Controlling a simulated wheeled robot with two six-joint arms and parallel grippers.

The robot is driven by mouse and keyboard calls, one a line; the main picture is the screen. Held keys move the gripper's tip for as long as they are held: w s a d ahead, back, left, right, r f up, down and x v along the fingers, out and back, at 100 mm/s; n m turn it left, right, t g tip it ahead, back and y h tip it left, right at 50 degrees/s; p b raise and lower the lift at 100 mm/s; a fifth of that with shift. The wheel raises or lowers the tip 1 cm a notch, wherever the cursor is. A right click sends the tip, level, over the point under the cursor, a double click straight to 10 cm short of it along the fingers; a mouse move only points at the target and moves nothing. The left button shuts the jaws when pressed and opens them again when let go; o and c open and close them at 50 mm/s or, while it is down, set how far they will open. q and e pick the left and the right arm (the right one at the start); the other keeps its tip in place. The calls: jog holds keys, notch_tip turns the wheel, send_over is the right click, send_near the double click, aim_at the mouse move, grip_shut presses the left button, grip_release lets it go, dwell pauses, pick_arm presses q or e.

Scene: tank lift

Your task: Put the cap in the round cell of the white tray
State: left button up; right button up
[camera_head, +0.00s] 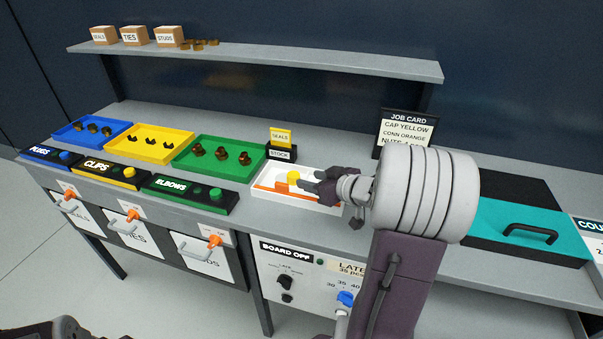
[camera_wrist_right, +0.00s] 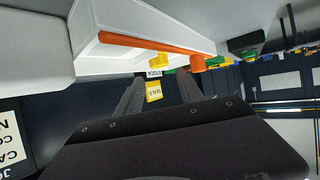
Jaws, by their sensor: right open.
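The white tray (camera_head: 262,194) sits on the bench in the middle of the head view; its rim also shows in the right wrist view (camera_wrist_right: 88,25). A small yellow piece, seemingly the cap (camera_head: 293,175), is at the tray, just left of my right gripper's fingers. My right gripper (camera_head: 318,187) reaches in from the right over the tray's right part. Its fingers (camera_wrist_right: 160,95) are apart with nothing clearly held between them. An orange bar (camera_wrist_right: 140,43) and orange round end (camera_wrist_right: 197,63) lie in the tray. The round cell cannot be made out. Only a bit of my left arm shows.
Blue (camera_head: 72,133), yellow (camera_head: 133,148) and green (camera_head: 183,160) part trays stand to the left. A stock sign (camera_head: 280,154) stands behind the white tray, the job card (camera_head: 407,129) behind right. A teal panel with handle (camera_head: 500,225) lies right. A shelf (camera_head: 300,62) runs above.

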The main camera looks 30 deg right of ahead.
jog(key=v, duration=0.3)
jog(key=shift+s+r+p, duration=0.15)
jog(key=shift+s+p, duration=0.15)
jog(key=shift+p, duration=0.1)
jog(key=w+a+r+n+g+y+p, duration=0.1)
jog(key=w+a+r+p, duration=0.15)
jog(key=a, duration=0.35)
jog(key=w+a+r+p, duration=0.1)
jog(key=w+a+p, duration=0.15)
jog(key=a, duration=0.45)
jog(key=w+a+r+n+g+y+p, duration=0.1)
jog(key=a+r+p, duration=0.15)
jog(key=a, duration=0.35)
jog(key=s+f+m+g+h, duration=0.1)
jog(key=s+f+g, duration=0.3)
jog(key=s, duration=0.5)
jog(key=s+d+f+m+g+h+p, duration=0.1)
jog(key=s+f+m+g+h, duration=0.1)
jog(key=s+f+g, duration=0.3)
jog(key=s+f, duration=0.3)
jog(key=s, duration=0.1)
jog(key=shift+s+m+g, duration=0.3)
jog(key=shift+s, duration=0.05)
